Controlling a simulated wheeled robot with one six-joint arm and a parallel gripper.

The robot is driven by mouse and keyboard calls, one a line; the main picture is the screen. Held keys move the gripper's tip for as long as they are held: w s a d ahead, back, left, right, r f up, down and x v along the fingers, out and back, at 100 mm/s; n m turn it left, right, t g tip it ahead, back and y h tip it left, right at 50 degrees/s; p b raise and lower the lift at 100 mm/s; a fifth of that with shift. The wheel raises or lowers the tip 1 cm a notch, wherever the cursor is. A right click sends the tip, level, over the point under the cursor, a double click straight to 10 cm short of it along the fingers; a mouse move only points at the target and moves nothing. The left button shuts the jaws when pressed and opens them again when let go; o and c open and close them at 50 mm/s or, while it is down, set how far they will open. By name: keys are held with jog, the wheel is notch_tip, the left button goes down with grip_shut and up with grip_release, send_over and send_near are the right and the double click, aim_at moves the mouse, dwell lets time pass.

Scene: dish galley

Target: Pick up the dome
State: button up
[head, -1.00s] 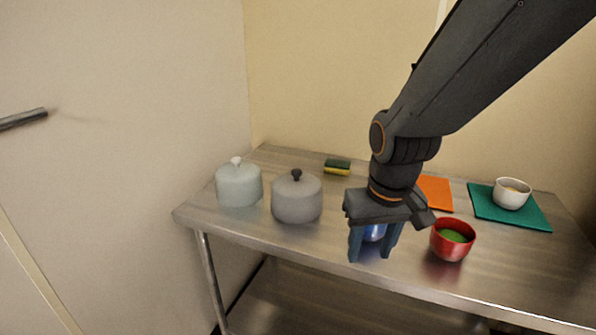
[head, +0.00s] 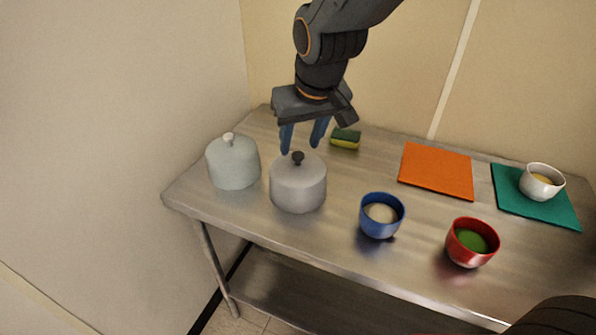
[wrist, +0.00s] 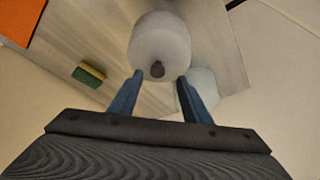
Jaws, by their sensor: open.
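Two domes stand on the steel table. The grey dome (head: 298,186) has a black knob (head: 297,157) on top; it also shows in the wrist view (wrist: 160,38), with its knob (wrist: 157,70) between the fingertips in the picture. The pale blue-green dome (head: 233,164) with a white knob stands to its left; the right finger partly hides it in the wrist view (wrist: 206,84). My gripper (head: 302,148) is open and empty, pointing down just above the grey dome, with its blue fingertips close to the knob's height. I cannot tell whether they touch anything.
A green and yellow sponge (head: 345,139) lies behind the grey dome. A blue bowl (head: 381,226) and a red bowl (head: 462,252) stand to its right. An orange mat (head: 437,168) and a teal mat (head: 552,213) with a white bowl (head: 534,185) lie farther right. A wall is at left.

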aim_at(298, 154)
jog(key=shift+p+x, duration=0.65)
jog(key=shift+x, duration=1.75)
jog(key=shift+w+d, duration=0.15)
jog(key=shift+w, duration=0.05)
jog(key=shift+c, duration=0.2)
jog(key=shift+r, duration=0.1)
grip_shut()
